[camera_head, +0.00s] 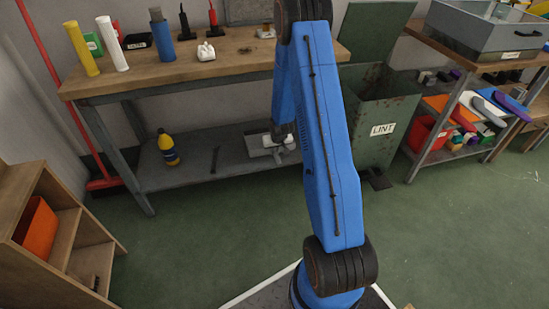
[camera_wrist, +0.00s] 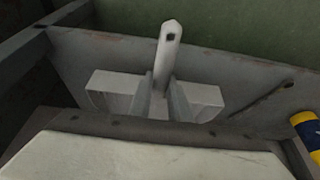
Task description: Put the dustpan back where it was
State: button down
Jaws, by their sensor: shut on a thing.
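The dustpan is pale grey-white. In the head view its pan (camera_head: 257,146) shows just over the grey lower shelf (camera_head: 205,172) of the workbench, near the shelf's right end. My gripper (camera_head: 281,140) is there beside it, partly hidden by my arm. In the wrist view the dustpan's pale handle (camera_wrist: 168,42), with a dark hole at its end, stands between the two fingers of my gripper (camera_wrist: 161,95), which is shut on it. I cannot tell whether the pan touches the shelf.
A yellow bottle (camera_head: 168,148) and a small dark item (camera_head: 214,160) are on the same shelf, left of the dustpan. The bench top (camera_head: 232,54) lies above. A green LINT bin (camera_head: 371,105) stands close right. A pale panel with dark border fills the wrist view's bottom.

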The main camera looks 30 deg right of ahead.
jog(key=shift+f, duration=2.25)
jog(key=c, duration=1.6)
grip_release()
jog(key=shift+c, duration=0.2)
